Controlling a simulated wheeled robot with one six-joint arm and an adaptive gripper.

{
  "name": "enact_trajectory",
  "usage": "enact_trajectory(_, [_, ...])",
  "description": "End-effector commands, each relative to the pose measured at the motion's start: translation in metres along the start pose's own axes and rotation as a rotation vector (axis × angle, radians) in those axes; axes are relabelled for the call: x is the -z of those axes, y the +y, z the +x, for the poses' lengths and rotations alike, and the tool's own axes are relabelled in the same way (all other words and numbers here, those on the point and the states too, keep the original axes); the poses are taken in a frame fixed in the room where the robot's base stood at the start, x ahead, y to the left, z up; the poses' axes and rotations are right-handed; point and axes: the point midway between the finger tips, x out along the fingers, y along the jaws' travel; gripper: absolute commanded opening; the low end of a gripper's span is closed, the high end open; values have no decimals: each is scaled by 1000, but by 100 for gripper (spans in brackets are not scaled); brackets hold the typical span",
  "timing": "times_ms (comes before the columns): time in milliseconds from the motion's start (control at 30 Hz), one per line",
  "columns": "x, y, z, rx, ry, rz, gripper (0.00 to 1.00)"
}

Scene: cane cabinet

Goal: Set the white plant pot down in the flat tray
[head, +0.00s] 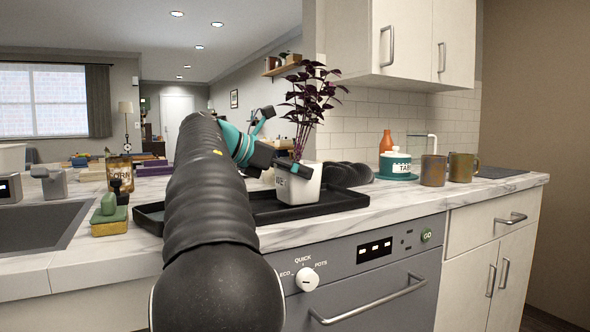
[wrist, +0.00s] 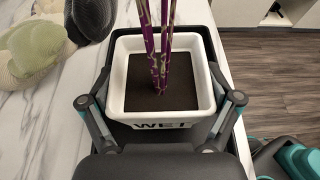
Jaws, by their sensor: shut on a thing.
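The white plant pot (head: 298,188) is square, with dark soil and a purple-leaved plant (head: 312,95). My gripper (head: 290,166) is shut on it, one finger on each side of the pot. In the wrist view the pot (wrist: 118,92) fills the middle between the fingers, with dark lettering on its near face. The flat black tray (head: 345,199) lies on the marble counter, and the pot is upright over its right part. I cannot tell whether the pot's base touches the tray floor. My arm hides the tray's middle.
A sink (head: 35,228) and a green and yellow sponge (head: 110,222) are left of the tray. A dark, lumpy object (head: 347,174) lies behind it. Wall cabinets (head: 425,40) hang above.

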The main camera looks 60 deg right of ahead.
Motion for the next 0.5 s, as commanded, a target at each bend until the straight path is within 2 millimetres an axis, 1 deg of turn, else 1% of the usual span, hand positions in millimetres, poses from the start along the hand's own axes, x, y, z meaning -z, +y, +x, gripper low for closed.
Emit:
enact_trajectory(367, [5, 0, 2, -1, -2, 1, 25])
enact_trajectory(400, [5, 0, 2, -1, -2, 1, 92])
enact_trajectory(433, [5, 0, 2, -1, -2, 1, 99])
enact_trajectory(500, [5, 0, 2, -1, -2, 1, 100])
